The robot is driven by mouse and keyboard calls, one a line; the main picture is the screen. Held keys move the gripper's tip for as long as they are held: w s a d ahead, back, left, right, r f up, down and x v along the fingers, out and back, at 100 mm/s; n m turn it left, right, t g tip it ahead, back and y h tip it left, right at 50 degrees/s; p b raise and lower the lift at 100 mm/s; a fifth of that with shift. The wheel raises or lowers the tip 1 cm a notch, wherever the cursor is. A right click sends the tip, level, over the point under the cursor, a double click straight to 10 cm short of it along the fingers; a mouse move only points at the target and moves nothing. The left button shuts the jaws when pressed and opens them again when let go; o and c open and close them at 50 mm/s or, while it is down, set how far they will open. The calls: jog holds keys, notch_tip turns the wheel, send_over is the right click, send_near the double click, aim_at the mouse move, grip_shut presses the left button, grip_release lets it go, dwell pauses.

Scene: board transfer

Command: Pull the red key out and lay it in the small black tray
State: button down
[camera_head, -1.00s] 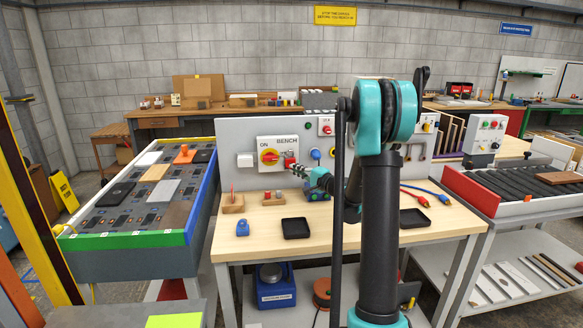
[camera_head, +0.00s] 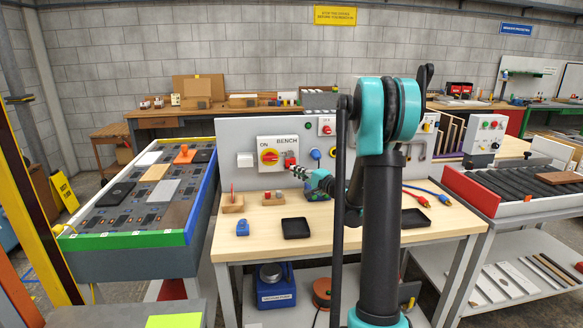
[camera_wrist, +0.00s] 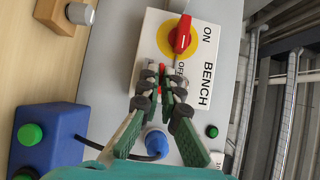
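The red key (camera_head: 290,161) is at the lower right of the white ON/OFF switch box (camera_head: 272,143) on the grey bench panel. In the wrist view a little of the red key (camera_wrist: 161,69) shows between my fingertips. My gripper (camera_head: 297,169) points at the panel; in the wrist view its two fingertips (camera_wrist: 164,80) stand close together on either side of the key. Whether they touch it I cannot tell, and they hide most of it. A small black tray (camera_head: 296,228) lies empty on the wooden bench, in front of the panel. A second black tray (camera_head: 414,219) lies further right, partly behind my arm.
A red rotary knob (camera_wrist: 183,34) on a yellow disc sits beside the key. A blue plug (camera_wrist: 156,143) with a dark cable is close below my fingers.

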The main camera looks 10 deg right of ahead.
jog(key=s, duration=0.4)
dwell(0.3)
jog(key=shift+a, duration=0.1)
jog(key=s+a+f+n+g, duration=0.1)
jog(key=a+n+g, duration=0.1)
jog(key=a+g, duration=0.1)
jog(key=s+a+f+n+g, duration=0.2)
jog(key=a+g, duration=0.1)
jog(key=g, duration=0.1)
jog(key=s+a+f+n+g+h, duration=0.1)
jog(key=a+f+n+g, duration=0.1)
jog(key=a+g, duration=0.1)
jog(key=shift+s+a+n+g, duration=0.2)
jog(key=shift+a+n+g, duration=0.2)
jog(key=shift+g, duration=0.3)
jog(key=h, duration=0.1)
jog(key=s+n+g+h, duration=0.1)
jog(key=s+g, duration=0.1)
jog(key=shift+s+d+f+n+h, duration=0.15)
jog(key=shift+s+f+n+h, duration=0.1)
jog(key=shift+n+h, duration=0.15)
jog(key=s+h, duration=0.1)
jog(key=s+d+n+g+h, duration=0.1)
jog(key=s+d+h, duration=0.1)
jog(key=shift+r, duration=0.35)
jog(key=s+d+r+n+h, duration=0.1)
jog(key=s+d+r+h, duration=0.2)
jog(key=s+d+r, duration=0.1)
jog(key=shift+d+n+g, duration=0.25)
jog(key=shift+n+g, duration=0.05)
